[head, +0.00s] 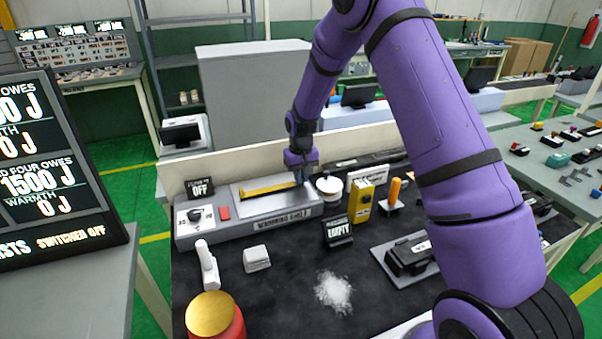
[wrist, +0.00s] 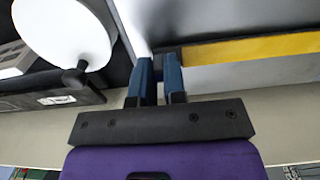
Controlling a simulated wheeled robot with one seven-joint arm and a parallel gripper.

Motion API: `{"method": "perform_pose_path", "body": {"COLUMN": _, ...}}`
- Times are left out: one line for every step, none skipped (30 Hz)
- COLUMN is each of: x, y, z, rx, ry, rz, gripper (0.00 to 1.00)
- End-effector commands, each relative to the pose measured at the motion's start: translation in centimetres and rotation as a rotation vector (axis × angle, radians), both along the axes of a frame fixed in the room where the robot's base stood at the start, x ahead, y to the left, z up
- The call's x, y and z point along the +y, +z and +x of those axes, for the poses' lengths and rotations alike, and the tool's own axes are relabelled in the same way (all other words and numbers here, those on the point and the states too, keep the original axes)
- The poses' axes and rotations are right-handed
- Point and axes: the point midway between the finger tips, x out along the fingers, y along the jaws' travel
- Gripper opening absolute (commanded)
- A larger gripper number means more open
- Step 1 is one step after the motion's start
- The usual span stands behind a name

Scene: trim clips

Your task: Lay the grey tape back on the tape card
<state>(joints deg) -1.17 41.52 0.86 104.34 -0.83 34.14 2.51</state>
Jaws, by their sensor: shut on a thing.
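My gripper (head: 302,178) is low at the right end of the grey warming unit (head: 250,234), beside the end of a yellow strip (head: 268,191) lying on its plate. In the wrist view, the two blue fingers (wrist: 158,72) are close together at a small dark grey piece by the end of the yellow strip (wrist: 250,48). This piece (wrist: 170,54) appears to be the grey tape, partly hidden by the fingers. I cannot tell whether it touches the strip. I cannot pick out the tape card with certainty.
A round white pot (head: 329,188) stands close right of my gripper, with a yellow box (head: 362,202) and an orange-handled tool (head: 394,192) beyond. A black EMPTY sign (head: 338,232), white block (head: 256,258) and white pile (head: 334,292) are nearer. A low pale wall (head: 235,158) runs behind.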

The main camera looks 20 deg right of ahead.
Motion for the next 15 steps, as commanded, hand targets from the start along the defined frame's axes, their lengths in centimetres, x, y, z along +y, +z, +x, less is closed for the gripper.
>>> {"method": "perform_pose_path", "body": {"x": 0.0, "y": -0.03, "z": 0.0, "rx": 0.0, "ry": 0.0, "rz": 0.0, "gripper": 0.0}}
{"method": "perform_pose_path", "body": {"x": 0.0, "y": -0.03, "z": 0.0, "rx": 0.0, "ry": 0.0, "rz": 0.0, "gripper": 0.0}}
{"method": "perform_pose_path", "body": {"x": 0.0, "y": -0.03, "z": 0.0, "rx": 0.0, "ry": 0.0, "rz": 0.0, "gripper": 0.0}}
{"method": "perform_pose_path", "body": {"x": 0.0, "y": -0.03, "z": 0.0, "rx": 0.0, "ry": 0.0, "rz": 0.0, "gripper": 0.0}}
{"method": "perform_pose_path", "body": {"x": 0.0, "y": -0.03, "z": 0.0, "rx": 0.0, "ry": 0.0, "rz": 0.0, "gripper": 0.0}}
{"method": "perform_pose_path", "body": {"x": 0.0, "y": -0.02, "z": -0.01, "rx": 0.0, "ry": 0.0, "rz": 0.0, "gripper": 0.0}}
{"method": "perform_pose_path", "body": {"x": 0.01, "y": -0.02, "z": -0.01, "rx": 0.0, "ry": 0.0, "rz": 0.0, "gripper": 0.0}}
{"method": "perform_pose_path", "body": {"x": 0.01, "y": -0.02, "z": -0.01, "rx": 0.0, "ry": 0.0, "rz": 0.0, "gripper": 0.0}}
{"method": "perform_pose_path", "body": {"x": 0.01, "y": -0.02, "z": 0.0, "rx": 0.0, "ry": 0.0, "rz": 0.0, "gripper": 0.0}}
{"method": "perform_pose_path", "body": {"x": 0.01, "y": -0.01, "z": 0.0, "rx": 0.0, "ry": 0.0, "rz": 0.0, "gripper": 0.0}}
{"method": "perform_pose_path", "body": {"x": 0.01, "y": -0.01, "z": 0.0, "rx": 0.0, "ry": 0.0, "rz": 0.0, "gripper": 0.0}}
{"method": "perform_pose_path", "body": {"x": 0.01, "y": -0.01, "z": 0.0, "rx": 0.0, "ry": 0.0, "rz": 0.0, "gripper": 0.0}}
{"method": "perform_pose_path", "body": {"x": 0.01, "y": -0.01, "z": 0.0, "rx": 0.0, "ry": 0.0, "rz": 0.0, "gripper": 0.0}}
{"method": "perform_pose_path", "body": {"x": 0.01, "y": -0.01, "z": 0.0, "rx": 0.0, "ry": 0.0, "rz": 0.0, "gripper": 0.16}}
{"method": "perform_pose_path", "body": {"x": 0.01, "y": -0.01, "z": 0.0, "rx": 0.0, "ry": 0.0, "rz": 0.0, "gripper": 0.25}}
